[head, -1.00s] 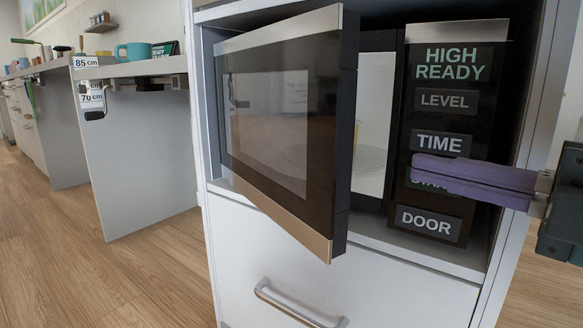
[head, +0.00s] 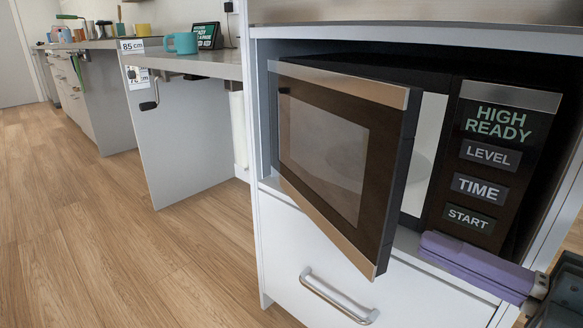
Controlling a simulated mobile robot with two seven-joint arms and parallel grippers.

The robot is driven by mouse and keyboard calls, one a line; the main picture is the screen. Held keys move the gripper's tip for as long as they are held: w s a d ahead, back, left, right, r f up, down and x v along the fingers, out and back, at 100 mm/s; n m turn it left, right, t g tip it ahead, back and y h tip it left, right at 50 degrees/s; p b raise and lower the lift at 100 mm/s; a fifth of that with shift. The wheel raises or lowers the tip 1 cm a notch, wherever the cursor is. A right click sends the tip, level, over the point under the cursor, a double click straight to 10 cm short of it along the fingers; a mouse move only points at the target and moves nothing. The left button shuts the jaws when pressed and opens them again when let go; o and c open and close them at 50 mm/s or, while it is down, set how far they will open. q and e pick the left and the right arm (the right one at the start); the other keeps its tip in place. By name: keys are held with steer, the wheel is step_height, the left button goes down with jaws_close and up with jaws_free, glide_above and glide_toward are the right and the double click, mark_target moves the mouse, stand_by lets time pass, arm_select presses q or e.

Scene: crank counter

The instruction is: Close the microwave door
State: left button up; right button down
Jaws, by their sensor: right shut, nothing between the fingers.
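The microwave (head: 485,170) sits in a white cabinet niche, with HIGH READY on its panel and LEVEL, TIME and START buttons. Its door (head: 335,152) is hinged at the left and stands partly open, its free right edge swung out toward me. Part of the bright inside shows in the gap between door and panel. My right gripper (head: 430,246), with purple fingers, is shut and empty at the lower right, in front of the panel's lower part and right of the door's edge. It covers the place below START. My left gripper is not in view.
A drawer with a bar handle (head: 338,297) is below the niche. At the left are grey counters (head: 187,68) with a teal mug (head: 182,43), a small display (head: 206,35) and a crank (head: 150,92). The wooden floor (head: 95,215) is clear.

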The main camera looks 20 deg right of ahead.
mark_target(388, 206)
steer(key=w+b, duration=0.2)
steer(key=w, duration=0.7)
steer(key=shift+w+f+b, duration=0.1)
steer(key=shift+w+b, duration=0.1)
steer(key=shift+b, duration=0.2)
steer(key=shift+d, duration=0.3)
steer(key=d+b, duration=0.1)
steer(key=d, duration=0.4)
steer(key=shift+w+d, duration=0.1)
steer(key=shift+w, duration=0.1)
